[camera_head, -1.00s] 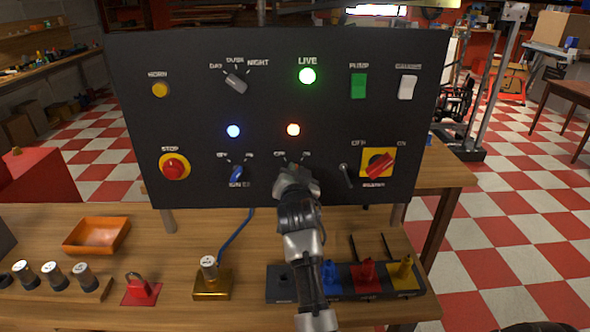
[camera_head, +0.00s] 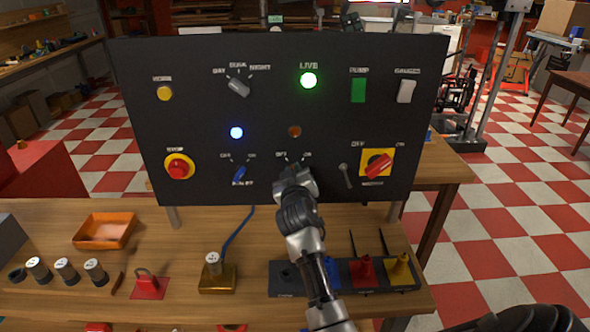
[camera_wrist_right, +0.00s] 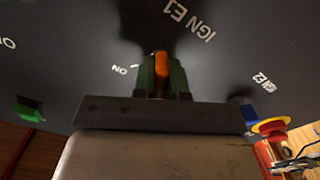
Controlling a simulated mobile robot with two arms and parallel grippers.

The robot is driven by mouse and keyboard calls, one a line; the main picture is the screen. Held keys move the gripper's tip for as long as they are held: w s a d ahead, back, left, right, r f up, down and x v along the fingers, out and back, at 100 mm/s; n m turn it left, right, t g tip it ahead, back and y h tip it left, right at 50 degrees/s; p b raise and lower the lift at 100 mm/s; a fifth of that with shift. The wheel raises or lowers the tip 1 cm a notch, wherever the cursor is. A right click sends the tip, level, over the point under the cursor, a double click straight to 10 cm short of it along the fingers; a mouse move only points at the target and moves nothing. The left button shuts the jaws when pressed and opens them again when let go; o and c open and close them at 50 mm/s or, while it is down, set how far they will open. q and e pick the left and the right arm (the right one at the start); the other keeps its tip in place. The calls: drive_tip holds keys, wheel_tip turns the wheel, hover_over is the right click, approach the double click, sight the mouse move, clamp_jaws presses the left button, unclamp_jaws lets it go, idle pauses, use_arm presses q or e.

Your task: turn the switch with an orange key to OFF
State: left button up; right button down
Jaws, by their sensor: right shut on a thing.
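The orange key (camera_wrist_right: 161,62) shows in the right wrist view, upright in the picture between the green fingertips of my right gripper (camera_wrist_right: 162,74). The gripper is shut on it at the panel face, next to the lettering IGN E1. In the head view my right gripper (camera_head: 291,174) covers the key and most of its switch; the OFF and ON marks show above it. The exact angle of the key against these marks cannot be told. The lamp (camera_head: 294,131) above this switch is dark. My left gripper is not in view.
The black panel (camera_head: 200,65) also carries a blue-keyed switch (camera_head: 239,174) at left, a toggle lever (camera_head: 345,175) and a red rotary switch (camera_head: 377,164) close at right. Below, a rack (camera_head: 283,291) of coloured pieces and a brass block (camera_head: 218,279) stand on the bench.

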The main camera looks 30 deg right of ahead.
drive_tip(key=shift+r+n+p, duration=0.15)
drive_tip(key=shift+n+p, duration=0.15)
drive_tip(key=shift+n, duration=0.9)
drive_tip(key=c, duration=1.2)
unclamp_jaws()
drive_tip(key=shift+w, duration=0.15)
drive_tip(key=shift+o, duration=0.2)
drive_tip(key=shift+f, duration=0.2)
drive_tip(key=b+v, duration=0.1)
drive_tip(key=v, duration=1)
drive_tip(key=shift+b, duration=0.35)
drive_tip(key=shift+d, duration=0.15)
